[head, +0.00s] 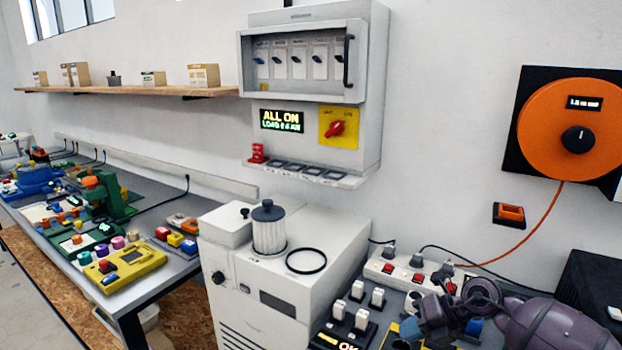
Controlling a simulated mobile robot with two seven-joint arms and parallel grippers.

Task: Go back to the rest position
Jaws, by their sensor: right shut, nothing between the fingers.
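My right gripper (408,332) is low in the head view, at the right of centre. Its purple-grey arm comes in from the right edge. The gripper is shut and holds nothing. It is over or beside the dark bench area to the right of the white machine, near a small switch panel. I cannot tell if it touches anything there. My left gripper is not in view.
A white machine (285,312) with a filter cylinder (268,232) stands left of my right gripper. A power strip (407,274) with plugs lies behind it. A grey wall cabinet (372,105) and an orange cable reel (557,117) hang above. A cluttered bench (150,315) is at left.

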